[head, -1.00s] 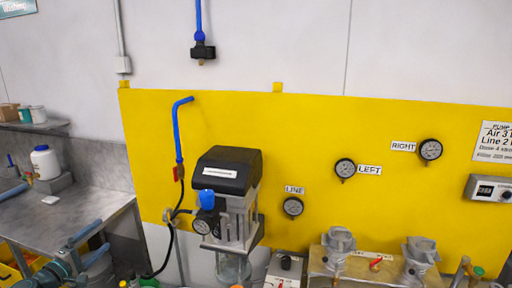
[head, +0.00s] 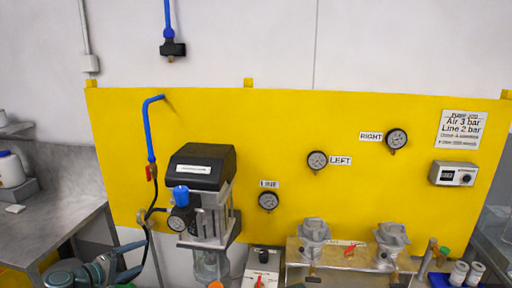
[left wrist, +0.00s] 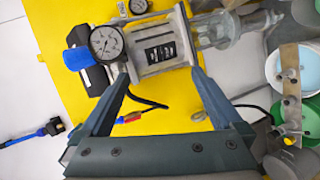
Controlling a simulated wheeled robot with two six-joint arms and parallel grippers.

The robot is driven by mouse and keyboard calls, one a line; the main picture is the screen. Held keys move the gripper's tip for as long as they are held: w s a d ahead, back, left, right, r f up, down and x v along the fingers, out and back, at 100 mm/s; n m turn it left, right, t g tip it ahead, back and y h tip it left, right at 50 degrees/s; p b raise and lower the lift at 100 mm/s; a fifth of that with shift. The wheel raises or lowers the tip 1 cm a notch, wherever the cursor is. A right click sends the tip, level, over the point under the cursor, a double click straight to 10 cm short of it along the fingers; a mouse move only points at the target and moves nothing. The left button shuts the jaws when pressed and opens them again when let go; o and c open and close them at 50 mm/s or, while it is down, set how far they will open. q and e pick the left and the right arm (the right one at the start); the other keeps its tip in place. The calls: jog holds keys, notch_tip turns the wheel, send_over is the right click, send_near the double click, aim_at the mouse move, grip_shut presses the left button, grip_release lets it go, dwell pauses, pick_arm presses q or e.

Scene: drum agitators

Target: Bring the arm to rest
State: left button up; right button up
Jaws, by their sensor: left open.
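My left gripper (head: 138,258) is at the lower left in the head view, in front of the yellow panel and left of the black-topped pump unit (head: 203,168). Its two fingers are apart with nothing gripped. In the left wrist view my left gripper (left wrist: 160,78) has its fingers spread towards the pump unit's metal frame (left wrist: 158,52), which shows beyond and between the tips. I cannot tell how far apart they are in depth. My right gripper is in neither view.
A pressure gauge (head: 178,224) and blue knob (head: 181,195) are on the pump unit. A blue hose (head: 148,130) runs down the yellow panel (head: 290,130). A grey bench (head: 50,225) stands at left. Two metal-topped units (head: 314,232) (head: 391,236) stand at lower right.

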pick_arm(q)
jog(key=s+d+f+m+g+b, duration=0.1)
jog(key=d+f+m+g, duration=0.25)
jog(key=d, duration=0.45)
jog(key=s+d+f+m+g+h+b, duration=0.1)
jog(key=d+f+m+g, duration=0.1)
jog(key=d+f, duration=0.45)
jog(key=s+d+f+m+g+b, duration=0.1)
jog(key=d+f+m+g, duration=0.15)
jog(key=d, duration=0.75)
jog(key=s+d+f+m+g+y+b, duration=0.3)
jog(key=s+d+f+m+g+y, duration=0.2)
jog(key=s+d, duration=0.6)
jog(key=shift+s+d+f+m+y, duration=0.4)
jog(key=shift+f+m+y, duration=1.1)
jog(key=shift+f, duration=0.45)
